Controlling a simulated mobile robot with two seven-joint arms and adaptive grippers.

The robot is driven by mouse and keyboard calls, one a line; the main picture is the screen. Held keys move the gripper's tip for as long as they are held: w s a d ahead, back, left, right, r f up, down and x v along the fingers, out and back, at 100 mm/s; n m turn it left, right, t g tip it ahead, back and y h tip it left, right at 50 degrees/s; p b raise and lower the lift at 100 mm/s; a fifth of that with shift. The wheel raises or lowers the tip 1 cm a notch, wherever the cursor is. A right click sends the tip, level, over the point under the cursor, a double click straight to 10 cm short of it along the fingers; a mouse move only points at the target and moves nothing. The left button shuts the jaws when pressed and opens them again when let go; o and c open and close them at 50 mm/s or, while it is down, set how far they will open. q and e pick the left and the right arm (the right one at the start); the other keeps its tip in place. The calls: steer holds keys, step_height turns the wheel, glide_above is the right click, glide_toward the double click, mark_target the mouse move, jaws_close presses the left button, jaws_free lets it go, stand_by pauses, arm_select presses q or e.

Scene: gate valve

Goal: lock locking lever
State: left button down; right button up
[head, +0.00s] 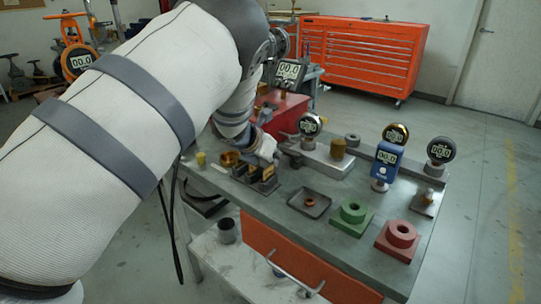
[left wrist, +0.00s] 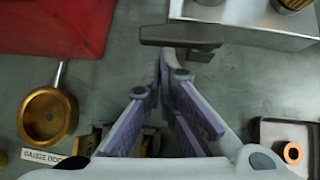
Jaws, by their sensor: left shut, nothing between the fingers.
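A dark grey bar-shaped handle (left wrist: 182,34), likely the locking lever, lies at the top middle of the left wrist view. It juts out beside a pale metal block (left wrist: 240,13). In the head view the handle (head: 291,148) shows at the left end of the block (head: 322,158). My left gripper (left wrist: 168,72) is shut and empty, its fingertips just short of the handle; I cannot tell whether they touch it. In the head view my left gripper (head: 268,152) is partly hidden by my left arm. My right gripper is not in view.
A red box (left wrist: 60,25) stands left of the fingers, with a brass ring gauge holder (left wrist: 47,117) below it. Dark slotted holders (head: 265,184) sit under the gripper. A tray (head: 309,203), green block (head: 350,219), red block (head: 397,241) and blue gauge (head: 387,160) stand on the bench.

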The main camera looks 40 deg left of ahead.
arm_select(q)
steer(key=shift+w+r, duration=0.1)
steer(key=shift+w+a+m+h, duration=0.15)
steer(key=shift+w+m+h, duration=0.15)
steer(key=shift+w, duration=0.05)
steer(key=shift+w+a+r+m+h, duration=0.15)
steer(key=shift+w+m+h, duration=0.1)
steer(key=shift+m+h, duration=0.2)
